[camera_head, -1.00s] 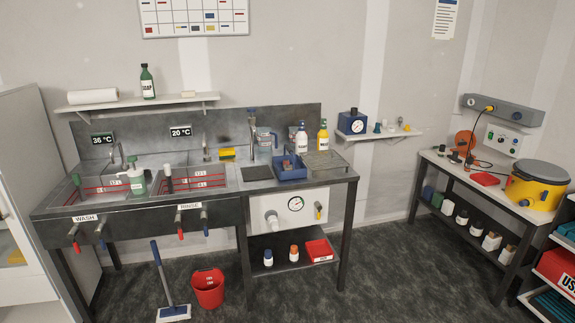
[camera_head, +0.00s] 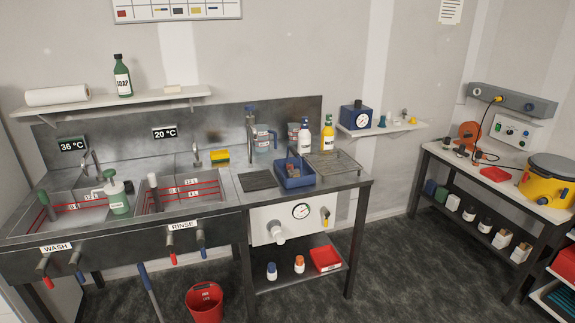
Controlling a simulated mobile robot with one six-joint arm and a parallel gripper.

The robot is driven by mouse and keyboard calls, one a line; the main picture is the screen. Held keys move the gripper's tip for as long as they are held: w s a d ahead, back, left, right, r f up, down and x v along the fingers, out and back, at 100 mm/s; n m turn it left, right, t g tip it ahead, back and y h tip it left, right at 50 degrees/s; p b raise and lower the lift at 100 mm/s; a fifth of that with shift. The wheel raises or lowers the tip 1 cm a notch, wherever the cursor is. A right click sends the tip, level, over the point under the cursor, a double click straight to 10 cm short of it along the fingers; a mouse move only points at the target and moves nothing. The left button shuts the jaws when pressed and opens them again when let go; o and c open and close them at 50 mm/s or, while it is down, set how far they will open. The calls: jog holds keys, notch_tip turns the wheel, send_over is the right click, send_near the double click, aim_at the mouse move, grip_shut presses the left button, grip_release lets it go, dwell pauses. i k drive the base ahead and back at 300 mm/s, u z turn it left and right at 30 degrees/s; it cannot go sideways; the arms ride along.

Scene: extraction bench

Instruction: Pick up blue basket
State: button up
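The blue basket (camera_head: 295,178) sits on the steel bench top, right of the rinse sink, between a dark ribbed mat and a wire rack. It is a small open box with a raised handle, and something small and reddish shows inside it. A white bottle (camera_head: 304,138) stands right behind it. My gripper is not in view.
A dark mat (camera_head: 258,181) lies left of the basket and a wire rack (camera_head: 334,163) lies right of it. A yellow bottle (camera_head: 327,135) and a clear jug (camera_head: 263,139) stand behind. A red bucket (camera_head: 205,302) stands on the floor before the bench.

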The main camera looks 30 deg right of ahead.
aim_at(308, 178)
jog(key=u, duration=0.1)
jog(key=i, duration=0.9)
jog(key=u, duration=0.2)
